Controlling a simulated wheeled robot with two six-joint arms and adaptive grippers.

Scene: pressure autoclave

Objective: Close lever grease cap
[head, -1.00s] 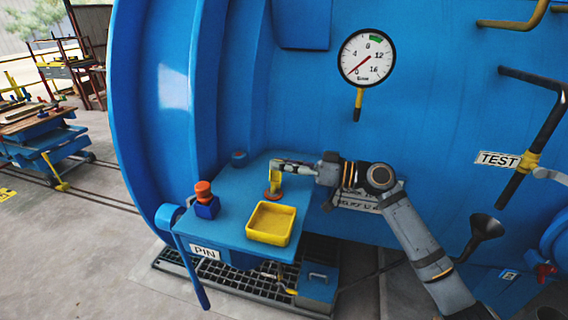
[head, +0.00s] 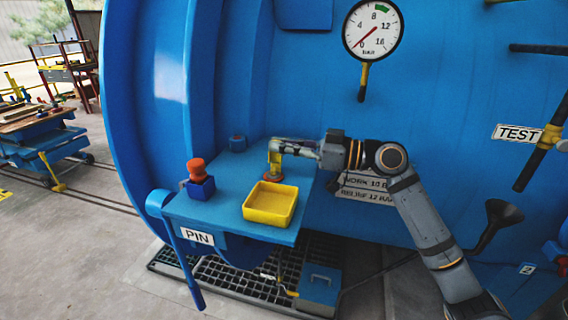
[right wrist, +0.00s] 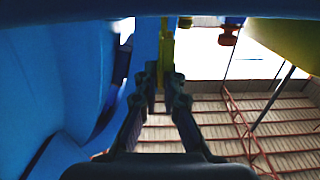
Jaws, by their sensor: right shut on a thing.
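A small yellow upright piece (head: 274,158) with an orange round base stands on the blue shelf (head: 225,215) on the vessel's side. My right gripper (head: 278,147) comes in from the right and is shut on the top of this piece. In the right wrist view the yellow piece (right wrist: 167,50) shows as a bar between the fingertips (right wrist: 165,85). An orange cap (head: 197,168) sits on a blue block at the shelf's left. I cannot tell for sure which of these is the lever grease cap. My left gripper is not in view.
A yellow tray (head: 270,203) lies on the shelf in front of the gripper. A blue lever (head: 184,255) hangs at the left beside the PIN label. A pressure gauge (head: 373,30) is above.

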